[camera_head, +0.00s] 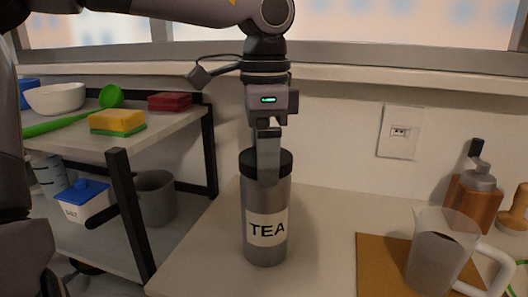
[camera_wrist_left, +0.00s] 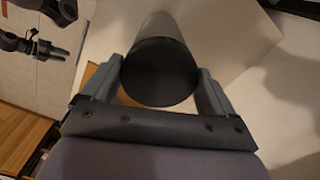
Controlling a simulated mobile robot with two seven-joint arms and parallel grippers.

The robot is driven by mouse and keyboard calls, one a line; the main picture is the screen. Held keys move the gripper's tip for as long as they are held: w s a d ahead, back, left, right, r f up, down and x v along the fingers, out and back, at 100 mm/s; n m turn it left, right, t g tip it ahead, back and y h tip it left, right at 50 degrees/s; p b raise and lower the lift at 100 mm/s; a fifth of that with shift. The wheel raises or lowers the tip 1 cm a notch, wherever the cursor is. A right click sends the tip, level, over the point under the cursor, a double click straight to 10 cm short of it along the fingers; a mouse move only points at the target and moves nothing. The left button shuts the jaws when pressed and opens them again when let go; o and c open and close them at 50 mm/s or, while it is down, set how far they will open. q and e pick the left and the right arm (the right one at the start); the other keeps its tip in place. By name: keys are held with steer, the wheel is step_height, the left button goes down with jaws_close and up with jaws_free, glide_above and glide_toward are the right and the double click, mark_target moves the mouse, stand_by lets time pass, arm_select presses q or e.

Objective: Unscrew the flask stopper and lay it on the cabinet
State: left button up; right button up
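The flask (camera_head: 266,245) is a grey cylinder with a "TEA" label, upright on the pale cabinet top (camera_head: 315,228). Its black stopper (camera_head: 284,163) sits on its top and shows as a dark disc in the left wrist view (camera_wrist_left: 160,74). My left gripper (camera_head: 268,172) points down from above, with one finger in front of the stopper. In the left wrist view its fingers flank the disc closely on both sides; I cannot tell whether both press on it. My right gripper (camera_wrist_left: 52,50) shows small at the left wrist view's edge, fingers apparently apart and empty.
A brown board (camera_head: 376,262) with a clear jug (camera_head: 437,250) lies right of the flask. A wooden grinder (camera_head: 475,192) stands behind it. A shelf (camera_head: 180,135) with bowl, sponges and salt box is at left. Cabinet top between flask and board is clear.

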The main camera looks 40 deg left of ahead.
arm_select(q)
steer(key=shift+o, duration=0.5)
steer(key=m, duration=0.3)
steer(key=shift+r+m+p, duration=0.1)
steer(key=shift+m+p, duration=0.3)
steer(key=m, duration=0.3)
steer(key=shift+p, duration=0.3)
steer(key=shift+m, duration=1.2)
steer(key=m+p, duration=0.1)
steer(key=m, duration=0.3)
steer(key=shift+w+m, duration=0.1)
steer(key=shift+m, duration=0.3)
steer(key=m+p, duration=0.1)
steer(key=m, duration=0.5)
steer(key=shift+m+p, duration=0.3)
steer(key=shift+p, duration=0.1)
steer(key=m+p, duration=0.1)
steer(key=m, duration=0.3)
steer(key=shift+m, duration=0.4)
steer(key=shift+w+d+m, duration=0.1)
steer(key=shift+m, duration=1)
